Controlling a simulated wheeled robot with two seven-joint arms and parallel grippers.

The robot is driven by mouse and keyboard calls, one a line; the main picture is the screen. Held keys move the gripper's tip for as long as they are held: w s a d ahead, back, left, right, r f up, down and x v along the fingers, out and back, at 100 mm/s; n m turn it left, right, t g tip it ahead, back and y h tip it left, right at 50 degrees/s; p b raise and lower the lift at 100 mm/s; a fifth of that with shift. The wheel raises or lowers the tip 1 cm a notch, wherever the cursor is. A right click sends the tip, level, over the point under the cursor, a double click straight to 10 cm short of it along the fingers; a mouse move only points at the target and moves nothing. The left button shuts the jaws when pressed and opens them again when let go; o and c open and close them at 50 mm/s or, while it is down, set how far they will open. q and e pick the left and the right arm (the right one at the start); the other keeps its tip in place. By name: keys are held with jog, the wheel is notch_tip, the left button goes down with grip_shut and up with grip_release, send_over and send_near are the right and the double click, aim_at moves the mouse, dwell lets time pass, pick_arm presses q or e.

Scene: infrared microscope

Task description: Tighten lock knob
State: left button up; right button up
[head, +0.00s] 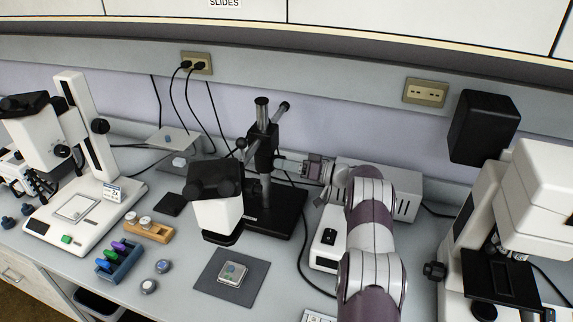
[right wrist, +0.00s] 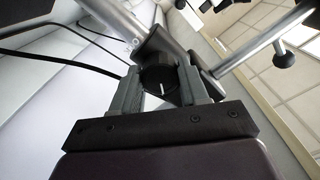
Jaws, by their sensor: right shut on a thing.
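The lock knob (right wrist: 160,82) is a round black knob with a white line on its face, on the metal stand joint in the right wrist view. My right gripper (right wrist: 162,90) has one finger on each side of the knob and is shut on it. In the head view my right gripper (head: 304,168) reaches the side of the boom stand (head: 263,150) from the right. The knob itself is hidden there by the fingers. The stand carries a white microscope head (head: 216,212) over a dark mat. My left gripper is not in view.
A dark mat (head: 209,285) with a small sample block (head: 233,273) lies in front. A grey box (head: 405,205) and a white unit (head: 326,246) stand close to my right arm. Another microscope (head: 75,180) is at left, and a large one (head: 530,210) at right.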

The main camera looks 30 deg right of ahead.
jog(key=shift+m, duration=0.9)
jog(key=o, duration=1.1)
jog(key=shift+c, duration=0.2)
jog(key=b+v, duration=0.2)
jog(key=v, duration=1.1)
